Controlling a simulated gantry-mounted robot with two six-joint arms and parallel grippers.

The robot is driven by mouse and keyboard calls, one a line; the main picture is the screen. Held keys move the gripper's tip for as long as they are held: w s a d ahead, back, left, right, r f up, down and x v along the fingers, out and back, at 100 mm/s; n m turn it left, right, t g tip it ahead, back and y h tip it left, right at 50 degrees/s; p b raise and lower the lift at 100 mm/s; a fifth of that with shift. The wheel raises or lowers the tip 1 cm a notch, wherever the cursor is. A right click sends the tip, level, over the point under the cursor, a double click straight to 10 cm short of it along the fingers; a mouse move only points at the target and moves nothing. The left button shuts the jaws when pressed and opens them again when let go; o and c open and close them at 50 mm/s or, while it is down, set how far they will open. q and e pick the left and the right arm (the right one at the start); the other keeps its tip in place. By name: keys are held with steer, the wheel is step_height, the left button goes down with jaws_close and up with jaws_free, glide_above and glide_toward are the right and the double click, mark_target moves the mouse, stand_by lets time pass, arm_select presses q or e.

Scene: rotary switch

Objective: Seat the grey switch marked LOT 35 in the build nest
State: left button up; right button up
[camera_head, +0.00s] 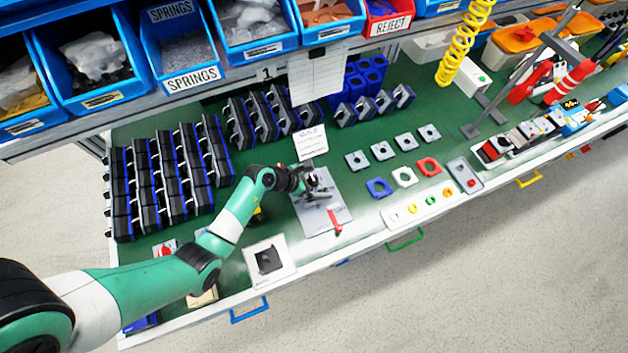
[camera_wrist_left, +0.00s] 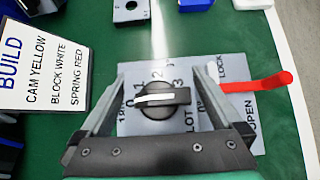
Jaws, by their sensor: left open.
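In the left wrist view a switch with a black knob (camera_wrist_left: 163,99) and white pointer bar faces the camera, with printed numbers around it. Part of a "LOT" marking shows; its number is hidden or unreadable. The switch is over the grey build nest plate (camera_wrist_left: 236,68), marked LOCK and OPEN, with a red lever (camera_wrist_left: 262,83) at its right. The plate also shows in the head view (camera_head: 312,223). My left gripper (camera_wrist_left: 160,82) is open, its fingers on either side of the knob with gaps. Whether the switch is fully down cannot be told. My right gripper is not in view.
A BUILD card (camera_wrist_left: 42,70) stands at the nest's left, naming cam yellow, block white, spring red. A white picture card (camera_head: 269,259) lies at the front. Grey square plates (camera_head: 382,151) are right of the nest. Racks of dark switches (camera_head: 165,170) fill the left.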

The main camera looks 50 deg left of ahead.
arm_select(q)
steer(key=p+v, duration=0.5)
steer(key=v, duration=0.7)
